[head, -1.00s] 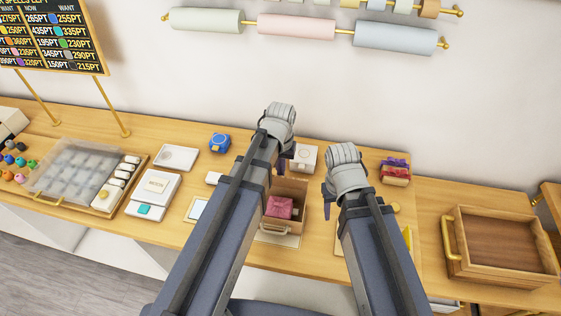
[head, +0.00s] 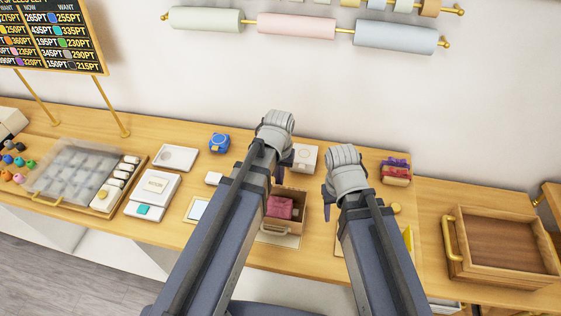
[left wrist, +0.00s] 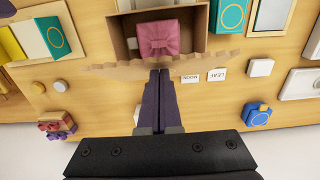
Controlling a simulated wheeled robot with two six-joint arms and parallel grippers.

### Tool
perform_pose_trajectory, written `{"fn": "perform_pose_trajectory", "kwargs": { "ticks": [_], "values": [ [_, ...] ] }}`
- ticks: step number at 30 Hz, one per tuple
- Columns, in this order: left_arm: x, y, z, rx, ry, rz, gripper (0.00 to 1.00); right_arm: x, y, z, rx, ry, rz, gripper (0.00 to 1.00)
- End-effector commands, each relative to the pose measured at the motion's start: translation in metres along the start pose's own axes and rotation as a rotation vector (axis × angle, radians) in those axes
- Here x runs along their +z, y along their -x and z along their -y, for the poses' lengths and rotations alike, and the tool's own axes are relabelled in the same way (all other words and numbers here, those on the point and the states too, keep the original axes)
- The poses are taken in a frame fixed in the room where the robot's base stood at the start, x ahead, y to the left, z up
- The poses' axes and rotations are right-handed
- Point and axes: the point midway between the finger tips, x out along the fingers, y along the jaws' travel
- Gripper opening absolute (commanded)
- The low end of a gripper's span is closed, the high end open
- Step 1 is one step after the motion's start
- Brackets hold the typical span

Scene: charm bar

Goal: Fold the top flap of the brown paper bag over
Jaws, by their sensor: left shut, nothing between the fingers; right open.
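The brown paper bag (head: 301,204) lies open on the counter between my two arms, partly hidden by my left arm. A pink wrapped bundle (head: 279,207) sits inside it; it also shows in the left wrist view (left wrist: 158,38). In that view the bag's flap (left wrist: 205,64) spreads out flat with a jagged edge on the side nearest my wrist. My left gripper (left wrist: 161,72) is shut and empty, its tips over the flap near the bag's opening; I cannot tell whether they touch. My right gripper (head: 327,194) is open and empty, to the right of the bag.
A white box (head: 305,156) stands behind the bag, and a blue tape dispenser (head: 219,142) is further left. A red and purple bundle (head: 396,170) is at the back right. A wooden tray (head: 500,245) is far right. Small labelled cards (left wrist: 216,75) lie beside the flap.

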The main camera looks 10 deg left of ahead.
Motion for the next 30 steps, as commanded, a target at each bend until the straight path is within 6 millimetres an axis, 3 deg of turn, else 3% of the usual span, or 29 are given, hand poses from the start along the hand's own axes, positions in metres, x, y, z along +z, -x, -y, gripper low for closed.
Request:
{"fn": "perform_pose_trajectory", "kwargs": {
  "ticks": [30],
  "values": [
    [0.018,-0.010,0.000,0.000,0.000,0.000,0.00,-0.001,-0.010,0.001,0.000,0.000,0.000,0.50]
  ]
}}
